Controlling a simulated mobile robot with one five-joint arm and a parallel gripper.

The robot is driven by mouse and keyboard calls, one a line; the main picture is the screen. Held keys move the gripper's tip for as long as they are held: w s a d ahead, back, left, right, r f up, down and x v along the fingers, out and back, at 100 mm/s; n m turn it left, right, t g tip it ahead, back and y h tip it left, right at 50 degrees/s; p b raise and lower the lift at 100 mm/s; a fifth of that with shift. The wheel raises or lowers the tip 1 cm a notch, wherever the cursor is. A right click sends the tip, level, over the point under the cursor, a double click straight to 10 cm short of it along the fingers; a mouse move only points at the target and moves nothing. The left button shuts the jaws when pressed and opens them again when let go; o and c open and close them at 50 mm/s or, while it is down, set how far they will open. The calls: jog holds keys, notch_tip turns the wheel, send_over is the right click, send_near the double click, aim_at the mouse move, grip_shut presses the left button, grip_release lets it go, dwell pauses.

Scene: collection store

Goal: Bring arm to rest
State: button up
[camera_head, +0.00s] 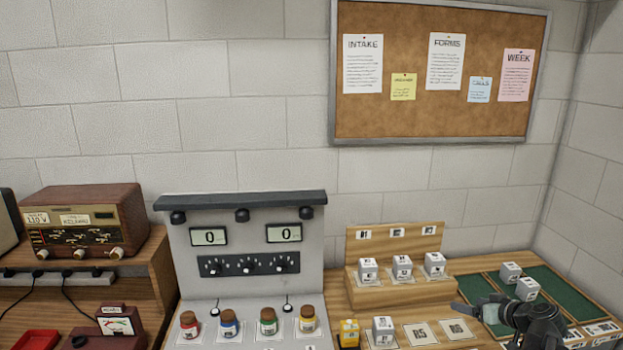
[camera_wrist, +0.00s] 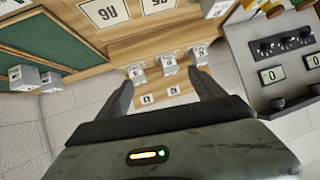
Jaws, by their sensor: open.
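My gripper (camera_wrist: 160,78) is open in the wrist view, its two dark fingers spread apart with nothing between them. In the head view my gripper (camera_head: 472,304) is at the lower right, over the wooden bench beside the green mats, partly cut off by the bottom edge. Beyond the fingers in the wrist view is a wooden stepped rack (camera_wrist: 150,55) with several grey cubes; the picture is upside down there. The same rack (camera_head: 398,292) stands left of my gripper in the head view. My gripper appears apart from the cubes.
Grey cubes (camera_head: 511,271) stand on the green mats near my arm. A yellow cube (camera_head: 349,333) and a grey cube (camera_head: 383,330) stand in front of the rack. Several small jars (camera_head: 229,323) stand before a grey panel (camera_head: 245,245). An old radio (camera_head: 82,222) is at left.

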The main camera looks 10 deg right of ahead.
jog(key=a+f+g+b, duration=0.2)
jog(key=a+f, duration=0.4)
jog(key=a, duration=0.6)
jog(key=w+a+f+g+y+b, duration=0.1)
jog(key=a+f+g, duration=0.3)
jog(key=a, duration=0.8)
jog(key=w+a+f+n+g+b, duration=0.1)
jog(key=a+f+g+b, duration=0.2)
jog(key=a+f, duration=0.4)
jog(key=shift+a+f+g+b, duration=0.15)
jog(key=shift+a+g+b, duration=0.05)
jog(key=shift+a, duration=1.25)
jog(key=shift+a+f+g+b, duration=0.15)
jog(key=shift+a+g+b, duration=0.05)
jog(key=shift+a, duration=1.2)
jog(key=s+a+f+g+h+b, duration=0.1)
jog(key=s+a, duration=0.3)
jog(key=a, duration=0.4)
jog(key=shift+f+g+h, duration=0.5)
jog(key=shift+f, duration=0.2)
